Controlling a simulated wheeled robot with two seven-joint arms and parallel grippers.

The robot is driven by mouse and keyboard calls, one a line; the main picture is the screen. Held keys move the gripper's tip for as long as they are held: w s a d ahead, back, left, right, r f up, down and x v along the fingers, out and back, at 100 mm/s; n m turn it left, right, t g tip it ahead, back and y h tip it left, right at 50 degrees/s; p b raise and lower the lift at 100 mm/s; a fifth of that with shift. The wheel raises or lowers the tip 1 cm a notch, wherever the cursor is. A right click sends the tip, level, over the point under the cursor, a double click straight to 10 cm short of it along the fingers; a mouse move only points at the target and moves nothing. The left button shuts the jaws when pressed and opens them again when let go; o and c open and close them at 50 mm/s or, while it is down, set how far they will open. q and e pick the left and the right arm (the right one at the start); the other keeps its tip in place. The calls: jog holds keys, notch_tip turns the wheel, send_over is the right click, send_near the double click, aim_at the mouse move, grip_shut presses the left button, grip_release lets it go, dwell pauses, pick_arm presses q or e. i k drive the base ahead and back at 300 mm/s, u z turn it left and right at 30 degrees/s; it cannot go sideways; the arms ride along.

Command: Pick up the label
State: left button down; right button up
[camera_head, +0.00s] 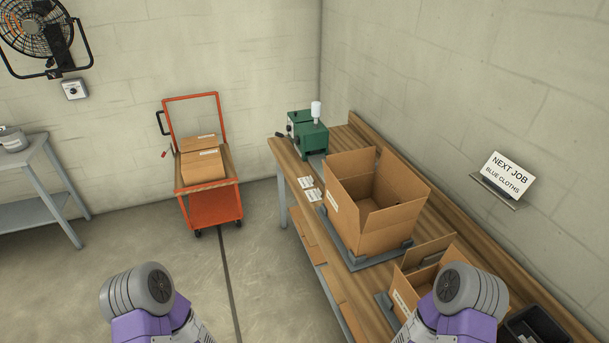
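Two small white labels with print lie flat on the wooden bench, left of the large open box. The farther label (305,182) lies just behind the nearer label (313,195). The print is too small to read. Only rounded grey and purple parts of my two arms show at the bottom edge, well short of the labels. Neither of my grippers is visible.
The large open box (390,220) stands on a grey platform on the wooden bench (340,270). A green machine (308,132) stands at the far end. A smaller open box (405,294) and a black bin (535,325) are nearer. An orange cart (213,207) stands left; floor between is clear.

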aim_at(307, 181)
jog(key=u, duration=0.65)
jog(key=i, duration=1.4)
jog(key=u, duration=0.25)
